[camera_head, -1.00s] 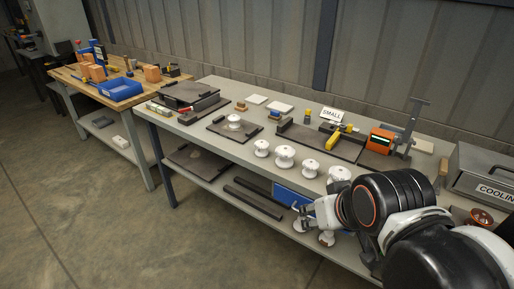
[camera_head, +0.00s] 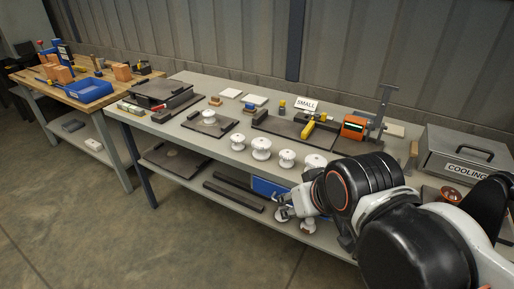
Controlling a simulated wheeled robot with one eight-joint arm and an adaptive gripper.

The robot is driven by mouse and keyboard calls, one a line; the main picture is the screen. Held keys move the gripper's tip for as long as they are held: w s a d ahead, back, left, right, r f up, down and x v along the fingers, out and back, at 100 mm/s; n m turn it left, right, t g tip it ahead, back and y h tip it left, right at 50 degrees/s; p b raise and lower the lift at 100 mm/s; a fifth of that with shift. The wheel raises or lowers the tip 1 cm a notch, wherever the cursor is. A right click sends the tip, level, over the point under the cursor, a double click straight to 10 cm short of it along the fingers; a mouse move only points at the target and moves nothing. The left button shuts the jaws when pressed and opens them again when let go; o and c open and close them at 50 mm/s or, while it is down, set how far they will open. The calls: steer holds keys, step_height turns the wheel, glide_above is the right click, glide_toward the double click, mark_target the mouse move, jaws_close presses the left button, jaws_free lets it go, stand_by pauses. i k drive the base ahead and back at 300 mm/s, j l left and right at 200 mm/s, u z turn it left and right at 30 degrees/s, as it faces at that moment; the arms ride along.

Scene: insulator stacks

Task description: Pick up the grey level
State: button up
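I cannot single out the grey level for certain. A slim pale-and-green bar (camera_head: 133,109) lies at the left end of the grey workbench (camera_head: 205,92), and a long dark bar (camera_head: 178,107) lies in front of a black block near it. Two dark bars (camera_head: 234,194) lie on the lower shelf. My gripper (camera_head: 309,212) is low at the bench's front edge, in front of the lower shelf. It is small and partly hidden by my wrist, so its opening is unclear. It is well to the right of the bars on the bench top.
Several white insulators (camera_head: 261,148) line the bench's front edge. A dark plate (camera_head: 290,131) with a yellow piece, an orange device (camera_head: 354,127) and a grey COOLING box (camera_head: 464,155) stand to the right. A wooden table (camera_head: 110,84) with a blue tray is at left. Floor in front is clear.

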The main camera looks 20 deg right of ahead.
mark_target(140, 111)
steer(key=u, duration=0.7)
steer(key=i+j+u, duration=0.25)
steer(key=i+u, duration=0.15)
steer(key=i, duration=0.15)
steer(key=i+u, duration=0.4)
steer(key=i+j, duration=0.1)
steer(key=i, duration=4.2)
steer(key=i+z, duration=0.8)
steer(key=i+j+z, duration=0.15)
steer(key=i+z, duration=0.25)
steer(key=i+l+z, duration=0.1)
steer(key=z, duration=0.35)
steer(key=i+z, duration=0.25)
steer(key=z, duration=0.2)
steer(key=i+z, duration=0.15)
steer(key=z, duration=0.3)
steer(key=i+j+z, duration=0.15)
steer(key=z, duration=0.3)
steer(key=i+j+z, duration=0.15)
steer(key=z, duration=0.3)
